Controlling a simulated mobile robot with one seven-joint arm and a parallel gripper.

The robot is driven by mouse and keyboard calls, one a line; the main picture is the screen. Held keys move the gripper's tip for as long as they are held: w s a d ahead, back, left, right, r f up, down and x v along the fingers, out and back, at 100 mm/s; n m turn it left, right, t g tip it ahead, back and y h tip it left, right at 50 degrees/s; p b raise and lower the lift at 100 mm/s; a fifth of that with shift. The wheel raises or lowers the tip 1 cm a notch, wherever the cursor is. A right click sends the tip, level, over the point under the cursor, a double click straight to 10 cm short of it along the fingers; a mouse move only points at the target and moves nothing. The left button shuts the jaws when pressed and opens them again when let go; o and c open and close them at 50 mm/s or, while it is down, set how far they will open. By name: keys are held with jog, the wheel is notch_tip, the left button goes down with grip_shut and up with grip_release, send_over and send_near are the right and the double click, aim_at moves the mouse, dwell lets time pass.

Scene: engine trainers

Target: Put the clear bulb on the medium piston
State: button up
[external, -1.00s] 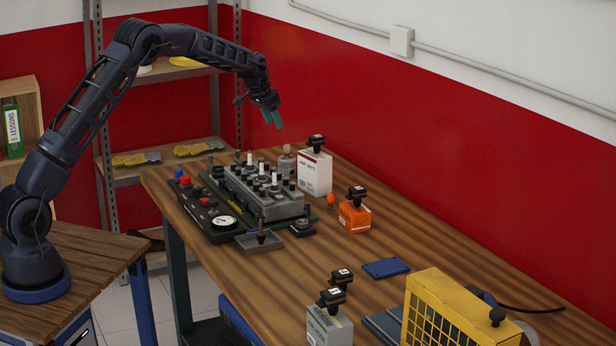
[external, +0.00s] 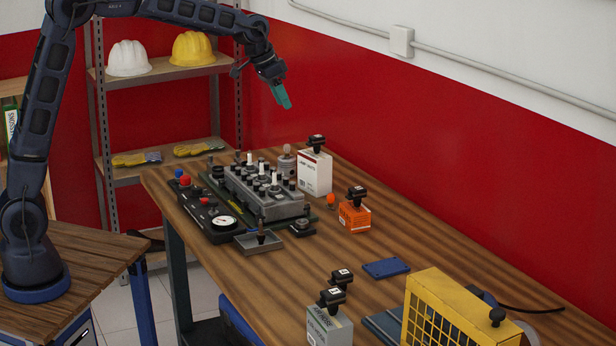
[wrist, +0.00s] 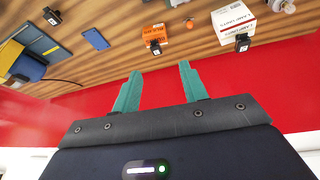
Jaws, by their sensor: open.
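My gripper (external: 282,95) is open and empty, high above the back of the bench, with its teal fingers pointing down and to the right. In the wrist view its two fingers (wrist: 157,88) stand apart with nothing between them. A pale greyish bulb-like piece (external: 287,162), possibly the clear bulb, stands behind the engine block, left of the white box; part of a similar piece shows at the top right of the wrist view (wrist: 285,5). The grey engine block (external: 270,203) carries several upright dark and white-topped cylinders. I cannot tell which is the medium piston.
A white box (external: 314,174) and an orange box (external: 354,217) stand right of the block, with an orange bulb (external: 331,199) nearby. A gauge panel (external: 209,222) lies at its left. A yellow cage (external: 450,312) stands at front right. The red wall (external: 400,130) is behind.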

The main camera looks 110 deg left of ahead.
jog(key=s+d+r+m, duration=0.1)
jog(key=s+d+r, duration=0.1)
jog(key=d, duration=0.9)
jog(key=s+d+r+m+h, duration=0.1)
jog(key=s+d+r+m, duration=0.1)
jog(key=d, duration=0.9)
jog(key=s+d+r+m, duration=0.1)
jog(key=s+d+r, duration=0.15)
jog(key=d, duration=0.95)
jog(key=s+d+f+m, duration=0.1)
jog(key=s+d+f, duration=0.3)
jog(key=s+d, duration=0.5)
jog(key=s+d+f+m+h, duration=0.1)
jog(key=s+d+f, duration=0.3)
jog(key=s+d, duration=0.6)
jog(key=shift+s+m+t, duration=0.3)
jog(key=shift+s+m, duration=0.5)
jog(key=shift+s, duration=0.1)
jog(key=shift+d, duration=0.1)
